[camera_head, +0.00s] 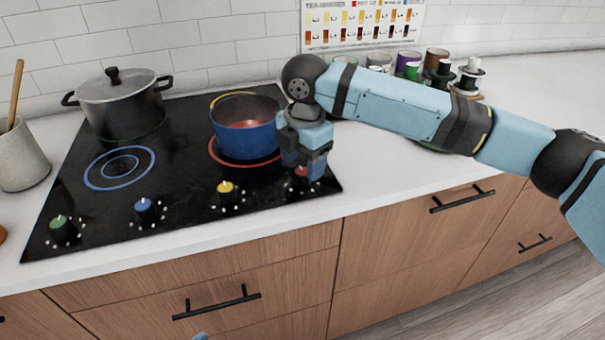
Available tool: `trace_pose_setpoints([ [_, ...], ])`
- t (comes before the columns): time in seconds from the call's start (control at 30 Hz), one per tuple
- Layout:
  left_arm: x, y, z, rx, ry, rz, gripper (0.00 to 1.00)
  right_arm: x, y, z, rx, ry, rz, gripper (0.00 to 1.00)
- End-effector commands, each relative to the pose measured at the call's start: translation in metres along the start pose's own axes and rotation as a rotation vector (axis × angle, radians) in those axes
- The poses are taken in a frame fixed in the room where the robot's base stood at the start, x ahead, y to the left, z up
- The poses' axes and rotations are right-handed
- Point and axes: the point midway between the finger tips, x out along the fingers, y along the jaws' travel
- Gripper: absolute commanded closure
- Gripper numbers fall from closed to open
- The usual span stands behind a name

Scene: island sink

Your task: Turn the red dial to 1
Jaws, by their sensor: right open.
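The red dial (301,171) is at the right end of the dial row on the black cooktop (180,185). Only part of it shows, because my right gripper (305,172) is over it. My right gripper points down with its fingers open around or just beside the dial; I cannot tell whether they touch it. The dial's pointer mark and numbers are hidden. A yellow dial (225,188), a blue dial (145,207) and a green dial (62,226) stand to its left. Of my left arm, only a small blue piece may show at the bottom edge.
A blue pot (246,128) stands on the red-ringed burner, close behind and left of my right gripper. A lidded grey pot (122,108) stands at the back left. Several jars and spools (410,65) stand behind my right arm.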

Motion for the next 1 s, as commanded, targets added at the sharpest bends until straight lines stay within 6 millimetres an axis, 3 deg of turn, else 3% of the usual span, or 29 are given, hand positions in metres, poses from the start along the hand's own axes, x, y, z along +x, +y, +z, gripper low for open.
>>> trace_pose_setpoints([
  [0.2,0.001,0.0,0.002,-0.002,0.005,0.004,0.57,0.024,0.0,0.0,0.001,0.0,0.0,0.38],
  [0.57,-0.001,0.001,0.0,-0.003,0.009,0.005,0.57,0.028,0.0,0.0,0.001,0.0,0.0,0.38],
  [0.77,0.0,0.001,0.003,-0.003,0.003,0.005,0.57,0.028,0.0,0.0,0.001,0.0,0.0,0.84],
  [1.0,-0.001,0.001,0.002,-0.002,-0.003,0.004,0.57,0.027,0.0,0.0,0.011,0.0,-0.001,0.87],
])
